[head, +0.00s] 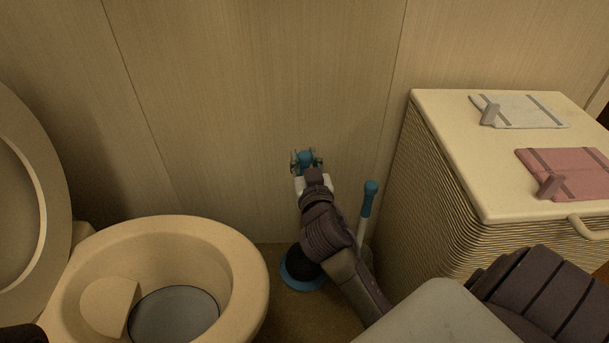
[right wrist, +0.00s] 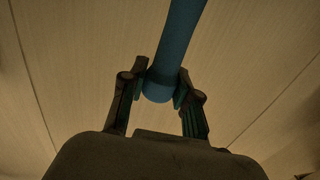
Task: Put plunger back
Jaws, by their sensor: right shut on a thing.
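My right gripper (head: 306,163) is shut on the blue handle (head: 305,157) of the plunger, close to the wall between the toilet and the cabinet. In the right wrist view the blue handle (right wrist: 178,48) runs up and away from between the two fingers (right wrist: 160,88). Below my right arm, a dark rounded cup (head: 302,262) shows above a round blue base (head: 302,282) on the floor. My arm hides the part between handle and cup, so I cannot tell how they join or whether the cup touches the base.
A toilet (head: 250,250) with its lid up stands at left. A brush-like tool with a blue handle (head: 370,198) stands upright just right of my arm. A ribbed cabinet (head: 445,180) with folded cloths (head: 520,110) fills the right. The panelled wall (head: 255,100) is close behind.

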